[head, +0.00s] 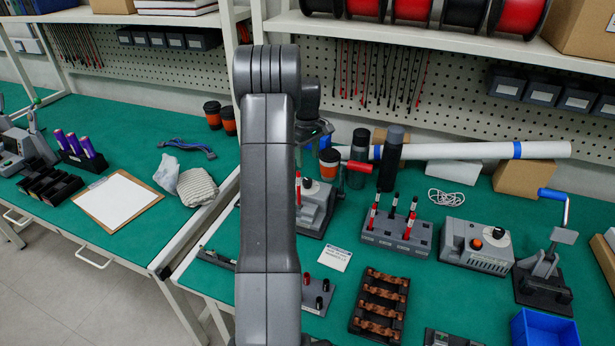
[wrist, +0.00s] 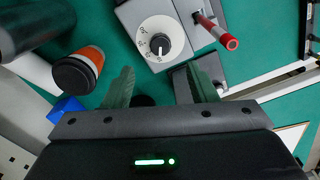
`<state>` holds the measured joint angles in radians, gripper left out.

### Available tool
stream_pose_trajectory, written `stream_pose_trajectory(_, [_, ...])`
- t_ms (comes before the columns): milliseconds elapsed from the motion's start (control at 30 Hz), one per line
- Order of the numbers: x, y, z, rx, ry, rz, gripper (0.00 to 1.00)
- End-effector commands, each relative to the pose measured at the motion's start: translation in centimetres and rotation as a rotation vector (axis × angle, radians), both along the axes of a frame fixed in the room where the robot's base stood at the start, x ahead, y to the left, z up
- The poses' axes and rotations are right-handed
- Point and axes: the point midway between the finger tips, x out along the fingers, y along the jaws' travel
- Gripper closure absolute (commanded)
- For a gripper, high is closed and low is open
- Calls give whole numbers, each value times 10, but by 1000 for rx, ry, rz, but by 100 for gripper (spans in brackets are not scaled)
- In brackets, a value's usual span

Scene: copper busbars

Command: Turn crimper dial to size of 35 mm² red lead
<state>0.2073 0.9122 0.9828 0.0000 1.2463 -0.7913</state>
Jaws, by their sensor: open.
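The crimper (head: 318,212) is a grey box on the green bench, partly hidden behind my arm. Its dial (wrist: 160,43) has a white face with small dark marks, too small to read surely, and a dark knob in the middle; it also shows in the head view (head: 308,183). In the head view my gripper (head: 318,138) is above and behind the crimper.
A lead rack (head: 392,240) holds red and black leads. An orange-and-black cup (wrist: 78,70) and dark cylinders stand close to my gripper. A busbar tray (head: 380,305), grey box with orange knob (head: 478,246) and blue-handled press (head: 545,265) are right. A small card (head: 335,258) lies in front.

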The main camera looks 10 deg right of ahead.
Motion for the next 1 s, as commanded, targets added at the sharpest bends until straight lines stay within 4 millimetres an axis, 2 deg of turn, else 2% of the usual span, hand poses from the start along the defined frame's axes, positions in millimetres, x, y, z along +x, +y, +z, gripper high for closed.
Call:
stream_pose_trajectory(200, [-1,0,-47,1,6,0,48])
stream_pose_trajectory(400, [0,0,-77,1,3,0,48])
stream_pose_trajectory(600, [0,0,-89,0,0,0,48])
stream_pose_trajectory(867, [0,0,-90,0,0,0,48])
stream_pose_trajectory(1000, [0,0,-90,0,0,0,75])
